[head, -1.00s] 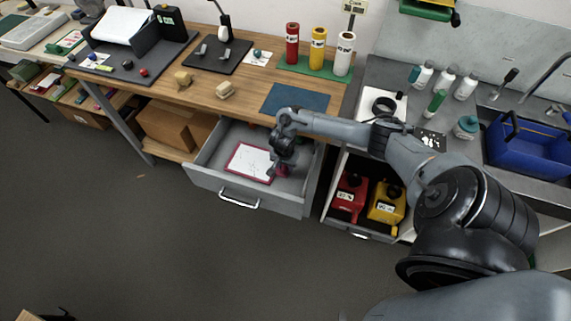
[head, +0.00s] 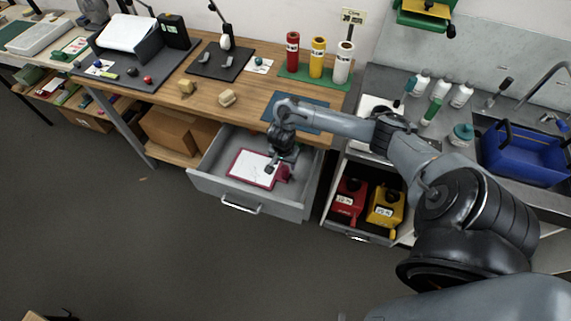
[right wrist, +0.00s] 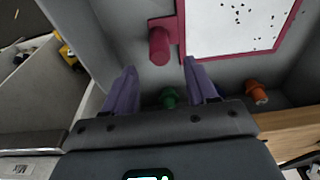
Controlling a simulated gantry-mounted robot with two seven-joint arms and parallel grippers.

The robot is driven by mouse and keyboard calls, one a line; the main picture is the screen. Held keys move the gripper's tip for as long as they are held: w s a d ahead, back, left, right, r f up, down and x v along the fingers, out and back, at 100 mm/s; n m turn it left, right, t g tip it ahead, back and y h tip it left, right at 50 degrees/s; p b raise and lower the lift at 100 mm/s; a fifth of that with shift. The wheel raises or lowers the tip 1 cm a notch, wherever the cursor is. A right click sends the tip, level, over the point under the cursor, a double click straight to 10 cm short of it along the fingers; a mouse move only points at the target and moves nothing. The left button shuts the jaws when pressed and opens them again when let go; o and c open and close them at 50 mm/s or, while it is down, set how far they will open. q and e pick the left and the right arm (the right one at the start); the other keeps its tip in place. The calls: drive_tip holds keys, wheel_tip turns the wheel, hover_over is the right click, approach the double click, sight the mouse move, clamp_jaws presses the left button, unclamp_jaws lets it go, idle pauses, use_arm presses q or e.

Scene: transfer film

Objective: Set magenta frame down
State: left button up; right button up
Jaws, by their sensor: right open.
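The magenta frame (head: 236,160) lies in the open grey drawer (head: 215,190), with a white sheet with dark specks inside it. In the right wrist view the frame (right wrist: 180,30) shows its magenta border and a round magenta handle (right wrist: 159,46) on a tab. My right gripper (head: 277,165) is over the drawer at the frame's right side. In the right wrist view its two purple fingers (right wrist: 163,82) are apart, with the handle beyond their tips and nothing between them. My left gripper is not in view.
In the right wrist view a green knob (right wrist: 169,97) and an orange knob (right wrist: 256,92) are in the drawer. A red container (head: 346,200) and a yellow container (head: 384,206) stand in the cabinet to the right. A blue mat (head: 310,103) lies on the bench above.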

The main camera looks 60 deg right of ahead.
drive_tip(key=shift+a+r+p, duration=0.2)
drive_tip(key=shift+r+p, duration=0.3)
drive_tip(key=shift+r, duration=0.7)
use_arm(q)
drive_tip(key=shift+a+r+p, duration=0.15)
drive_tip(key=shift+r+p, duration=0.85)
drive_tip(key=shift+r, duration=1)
use_arm(e)
drive_tip(key=shift+a+r, duration=0.15)
drive_tip(key=shift+r, duration=0.7)
drive_tip(key=shift+s, duration=0.15)
